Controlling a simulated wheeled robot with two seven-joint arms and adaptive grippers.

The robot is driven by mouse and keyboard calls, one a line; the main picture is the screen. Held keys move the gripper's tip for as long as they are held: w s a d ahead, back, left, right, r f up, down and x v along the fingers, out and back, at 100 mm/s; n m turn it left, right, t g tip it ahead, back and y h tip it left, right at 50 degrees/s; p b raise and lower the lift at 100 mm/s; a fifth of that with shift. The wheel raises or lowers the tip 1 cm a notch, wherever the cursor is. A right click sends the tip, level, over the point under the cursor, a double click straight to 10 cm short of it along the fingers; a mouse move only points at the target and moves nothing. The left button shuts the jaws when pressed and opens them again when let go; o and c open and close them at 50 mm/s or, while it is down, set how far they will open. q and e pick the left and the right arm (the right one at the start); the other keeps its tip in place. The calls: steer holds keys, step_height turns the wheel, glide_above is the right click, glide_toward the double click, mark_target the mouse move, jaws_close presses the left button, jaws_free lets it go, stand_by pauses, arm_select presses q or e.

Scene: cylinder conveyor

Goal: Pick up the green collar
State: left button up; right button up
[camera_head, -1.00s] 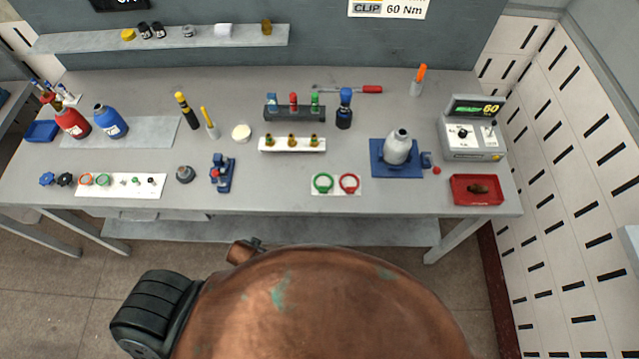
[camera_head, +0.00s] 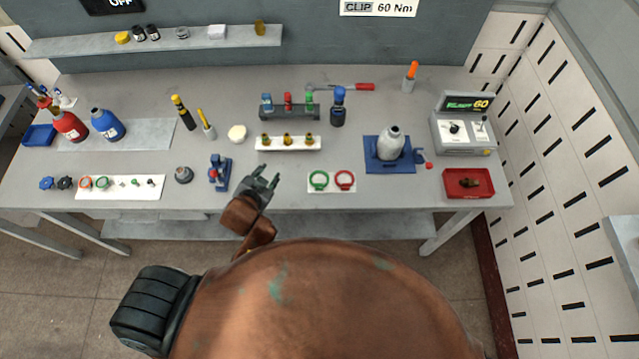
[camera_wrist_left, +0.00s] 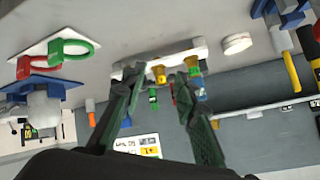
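The green collar (camera_head: 319,188) is a ring lying on a white card (camera_head: 333,189) near the table's front edge, left of a red ring (camera_head: 345,188). In the left wrist view the green collar (camera_wrist_left: 56,50) shows at upper left, beside the red ring (camera_wrist_left: 25,68). My left gripper (camera_head: 265,178) is over the front part of the table, left of the card and apart from the collar. Its two fingers are spread with nothing between them, as the left wrist view (camera_wrist_left: 160,84) also shows. My right gripper is not in view.
A white block with brass fittings (camera_head: 262,146) stands behind the gripper. A blue clamp stand (camera_head: 220,175) is to its left. A grey bottle on a blue base (camera_head: 374,164) stands right of the card. A second, smaller green ring (camera_head: 102,183) lies on the left strip.

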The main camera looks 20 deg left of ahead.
arm_select(q)
steer(key=w+d+r+m+t+h, duration=0.35)
steer(key=w+d+r+m, duration=0.2)
steer(key=d+r, duration=0.4)
steer(key=w+d+r+m+t+h, duration=0.35)
steer(key=w+d+r, duration=0.25)
steer(key=d+r, duration=0.3)
steer(key=s+d+r+m+g+h, duration=0.35)
steer(key=d+r+m+h, duration=0.55)
steer(key=d+m, duration=0.45)
steer(key=s+d+f+m+g+h, duration=0.3)
steer(key=s+d+m+g+h, duration=0.1)
steer(key=s+d+m+g, duration=0.6)
steer(key=m+g+y, duration=0.4)
steer(key=m+y, duration=1)
steer(key=y, duration=0.5)
glide_above(319, 185)
step_height(319, 185, down, 27)
steer(key=shift+r+p, duration=0.15)
steer(key=shift+p, duration=0.15)
step_height(319, 185, down, 6)
steer(key=shift+w+r+p, duration=0.15)
steer(key=shift+r+p, duration=0.05)
steer(key=shift+p, duration=0.7)
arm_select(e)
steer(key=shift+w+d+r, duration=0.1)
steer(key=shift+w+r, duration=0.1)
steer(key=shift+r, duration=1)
